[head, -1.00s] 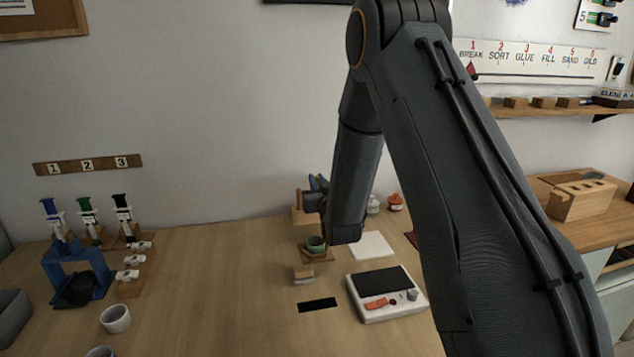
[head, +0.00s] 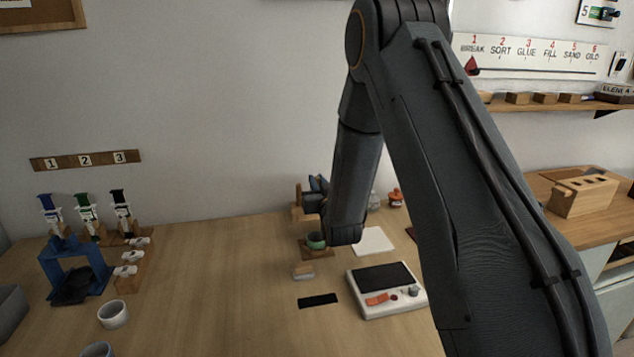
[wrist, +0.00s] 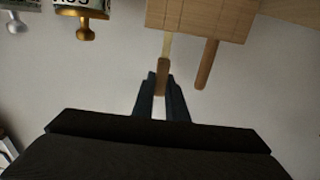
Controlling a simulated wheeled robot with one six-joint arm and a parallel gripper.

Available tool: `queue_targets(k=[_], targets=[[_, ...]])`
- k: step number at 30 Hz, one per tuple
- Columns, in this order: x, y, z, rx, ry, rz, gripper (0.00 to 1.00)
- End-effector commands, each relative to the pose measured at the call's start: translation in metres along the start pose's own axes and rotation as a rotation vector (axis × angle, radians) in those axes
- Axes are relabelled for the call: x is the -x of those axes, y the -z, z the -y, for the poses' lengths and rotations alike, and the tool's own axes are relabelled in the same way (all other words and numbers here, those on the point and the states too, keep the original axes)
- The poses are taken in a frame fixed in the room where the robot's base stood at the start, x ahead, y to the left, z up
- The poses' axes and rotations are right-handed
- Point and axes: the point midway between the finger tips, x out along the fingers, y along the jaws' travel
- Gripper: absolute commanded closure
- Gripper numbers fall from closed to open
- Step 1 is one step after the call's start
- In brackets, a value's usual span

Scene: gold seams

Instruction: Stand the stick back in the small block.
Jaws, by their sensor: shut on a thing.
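My gripper (wrist: 160,98) is shut on a wooden stick (wrist: 162,76), gripping it near the end of its thicker handle. The stick's pale, thinner part runs up the wrist view to the edge of a wooden block (wrist: 195,20). I cannot tell whether its tip is inside the block or only in front of it. A second wooden stick (wrist: 207,65) juts from the same block, to the right of the held one. In the head view my gripper (head: 312,197) is a small dark shape near the wall, partly behind my arm; the held stick cannot be made out there.
In the head view, a green cup (head: 316,241), a white scale (head: 386,290) and a white sheet (head: 373,241) lie near my arm.

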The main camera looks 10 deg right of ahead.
Motion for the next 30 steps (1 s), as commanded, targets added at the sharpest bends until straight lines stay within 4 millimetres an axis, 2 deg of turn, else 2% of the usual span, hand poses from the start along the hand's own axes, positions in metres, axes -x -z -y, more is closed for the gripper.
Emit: queue_targets(k=[30], targets=[[0.0001, -0.0044, 0.0, 0.0, 0.0, 0.0, 1.0]])
